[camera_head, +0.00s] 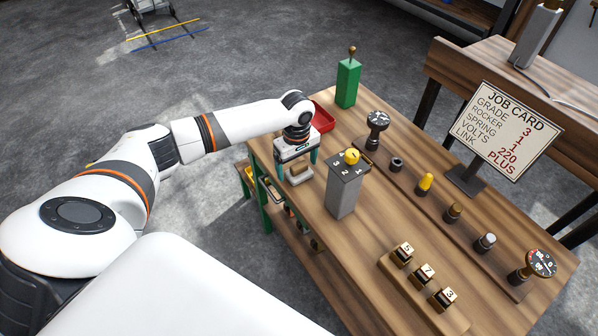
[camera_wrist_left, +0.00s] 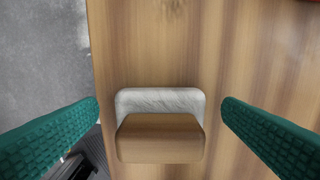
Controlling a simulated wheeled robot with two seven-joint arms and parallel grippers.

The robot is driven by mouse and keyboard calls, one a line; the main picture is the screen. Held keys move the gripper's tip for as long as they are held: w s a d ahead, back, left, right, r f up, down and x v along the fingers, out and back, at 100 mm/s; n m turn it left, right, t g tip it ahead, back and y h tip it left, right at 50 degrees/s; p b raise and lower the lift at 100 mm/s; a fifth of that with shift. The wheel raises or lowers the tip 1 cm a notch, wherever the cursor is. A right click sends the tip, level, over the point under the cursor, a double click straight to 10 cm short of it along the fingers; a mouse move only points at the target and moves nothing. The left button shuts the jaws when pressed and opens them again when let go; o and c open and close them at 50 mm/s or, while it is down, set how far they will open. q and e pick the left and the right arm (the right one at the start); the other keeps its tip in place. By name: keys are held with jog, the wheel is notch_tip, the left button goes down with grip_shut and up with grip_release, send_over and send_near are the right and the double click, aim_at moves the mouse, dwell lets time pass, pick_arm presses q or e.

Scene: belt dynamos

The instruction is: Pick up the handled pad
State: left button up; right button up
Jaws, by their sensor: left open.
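The handled pad (camera_wrist_left: 160,137) has a wooden handle block on a pale grey-white base. In the left wrist view it lies on the wooden table between my two green fingers, with a gap on each side. In the head view the pad (camera_head: 299,174) shows just below my left gripper (camera_head: 297,168), near the table's left edge. My left gripper (camera_wrist_left: 160,125) is open and empty, pointing down over the pad. The fingers do not touch the pad in the wrist view. My right gripper is not in either view.
A grey box with a yellow knob (camera_head: 346,185) stands close right of the gripper. A red tray (camera_head: 322,117) and a green post (camera_head: 347,83) are behind. Dials and knobs line a strip, a job card (camera_head: 502,128) stands at right, and number blocks (camera_head: 424,275) sit in front.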

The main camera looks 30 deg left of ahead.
pick_arm(q)
jog(key=shift+c, duration=0.2)
jog(key=c, duration=1)
notch_tip(320, 180, up, 10)
jog(key=shift+r+p, duration=0.1)
jog(key=shift+p, duration=0.3)
jog(key=shift+c, duration=0.2)
